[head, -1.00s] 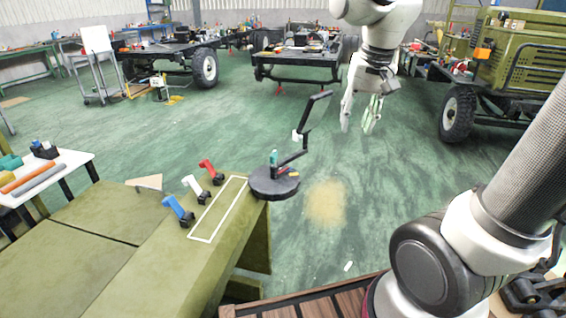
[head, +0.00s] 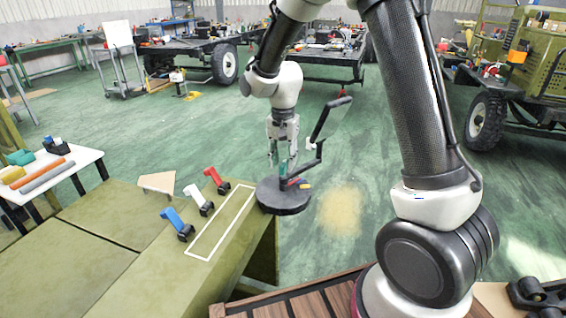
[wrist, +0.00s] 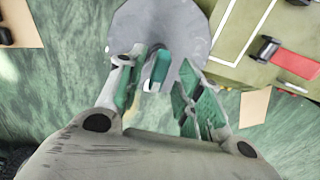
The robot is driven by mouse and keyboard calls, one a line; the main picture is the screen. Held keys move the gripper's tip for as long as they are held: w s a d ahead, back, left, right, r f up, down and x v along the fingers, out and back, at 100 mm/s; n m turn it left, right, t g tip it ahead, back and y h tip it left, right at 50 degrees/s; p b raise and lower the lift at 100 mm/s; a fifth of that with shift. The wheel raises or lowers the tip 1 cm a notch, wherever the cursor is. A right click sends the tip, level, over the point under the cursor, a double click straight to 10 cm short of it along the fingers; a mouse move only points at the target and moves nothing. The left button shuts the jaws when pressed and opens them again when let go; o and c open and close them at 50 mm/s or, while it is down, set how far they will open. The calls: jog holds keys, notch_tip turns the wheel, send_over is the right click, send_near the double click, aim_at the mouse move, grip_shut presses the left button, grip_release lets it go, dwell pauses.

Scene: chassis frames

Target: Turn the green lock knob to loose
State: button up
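The green lock knob (wrist: 160,68) stands up from a round disc base (wrist: 190,30), which looks grey in the wrist view. In the head view the dark disc (head: 284,203) sits at the bench's corner, with a jointed black arm rising from it. The knob is largely hidden there behind my gripper (head: 277,155). My gripper (wrist: 158,85) points down over the disc with its green-padded fingers spread. In the wrist view the knob appears between the fingers, nearer the left one; I cannot tell whether they touch. Small red and yellow marks show on the disc.
The black jointed arm (head: 328,120) rises right beside my gripper. Green floor lies open beyond the disc.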

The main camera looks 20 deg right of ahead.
jog(key=shift+f, duration=0.5)
grip_shut()
